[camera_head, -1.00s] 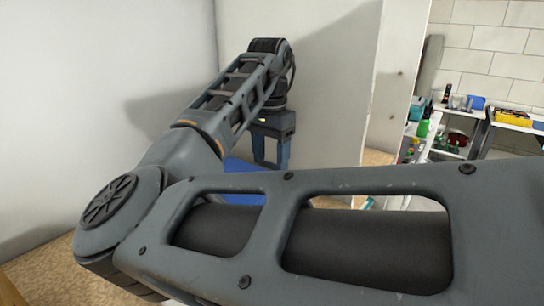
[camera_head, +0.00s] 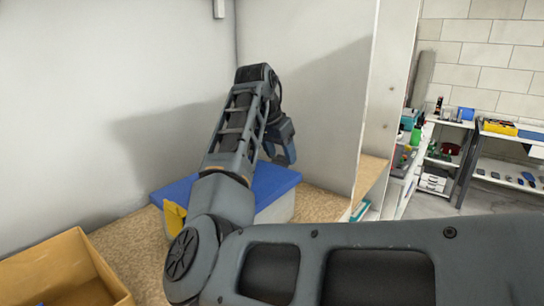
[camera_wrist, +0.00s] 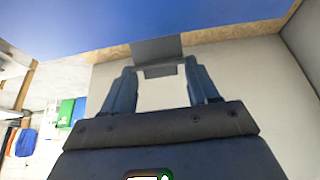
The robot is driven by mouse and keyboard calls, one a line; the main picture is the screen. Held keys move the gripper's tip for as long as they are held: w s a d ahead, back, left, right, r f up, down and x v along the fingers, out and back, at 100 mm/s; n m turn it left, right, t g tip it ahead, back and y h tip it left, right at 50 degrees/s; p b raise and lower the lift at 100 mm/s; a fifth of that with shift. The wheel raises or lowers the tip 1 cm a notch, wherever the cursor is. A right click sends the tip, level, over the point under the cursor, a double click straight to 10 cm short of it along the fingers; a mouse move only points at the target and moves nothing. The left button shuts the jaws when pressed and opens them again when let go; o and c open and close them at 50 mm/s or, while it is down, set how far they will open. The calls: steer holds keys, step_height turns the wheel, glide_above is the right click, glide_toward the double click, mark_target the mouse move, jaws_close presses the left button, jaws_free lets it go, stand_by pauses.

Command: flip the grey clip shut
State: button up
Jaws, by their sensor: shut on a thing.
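A box with a blue lid (camera_head: 275,187) and a pale body (camera_head: 283,210) stands on the shelf. A yellow clip (camera_head: 174,217) shows on its left side. My gripper (camera_head: 285,157) is over the lid's right end. In the wrist view, the grey clip (camera_wrist: 156,47) is a flat plate against the blue lid (camera_wrist: 130,15).
An open yellow-brown bin (camera_head: 65,270) stands at the front left. A white wall is close behind the box, and an upright side panel (camera_head: 385,100) stands to its right. Wooden shelf surface (camera_head: 125,240) is bare between bin and box. Benches with small items are farther right.

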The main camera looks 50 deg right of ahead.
steer(key=shift+a+r+h, duration=0.15)
steer(key=shift+a+h, duration=0.2)
steer(key=shift+h, duration=0.25)
steer(key=shift+a, duration=0.1)
steer(key=o, duration=1.2)
steer(key=shift+v, duration=3.95)
